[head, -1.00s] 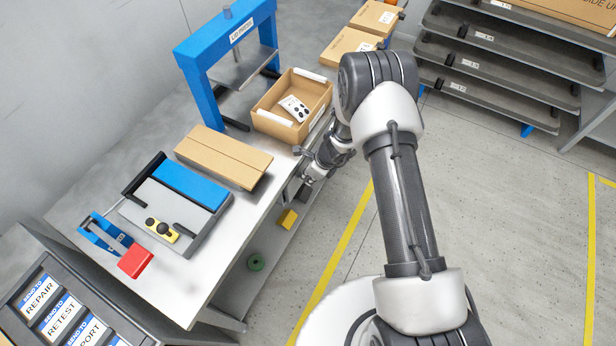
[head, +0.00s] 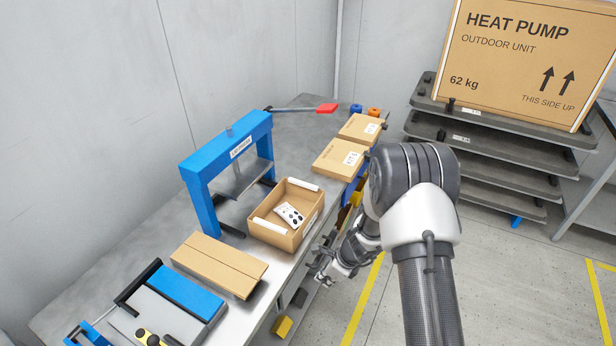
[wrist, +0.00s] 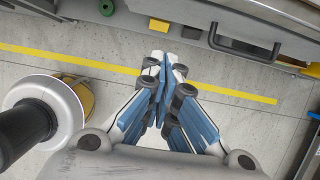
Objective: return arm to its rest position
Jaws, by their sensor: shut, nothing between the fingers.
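My gripper (head: 325,275) hangs off the front edge of the workbench (head: 250,312), low and to the right of the open cardboard box. In the wrist view my gripper (wrist: 162,68) points at the floor, its blue-padded fingers together with nothing between them. My arm is folded, its elbow high at the right of the head view. The open box (head: 262,230) stands on the bench and holds a white remote-like item (head: 290,214) and white rolls at its ends.
A blue press (head: 200,205) stands behind the box. A flat carton (head: 225,265) lies in front, closed cartons (head: 340,160) at the back. Dark shelves (head: 480,160) carry a heat pump carton (head: 520,60) at right. The floor (wrist: 250,125) beneath is mostly clear, with a yellow line (wrist: 100,62).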

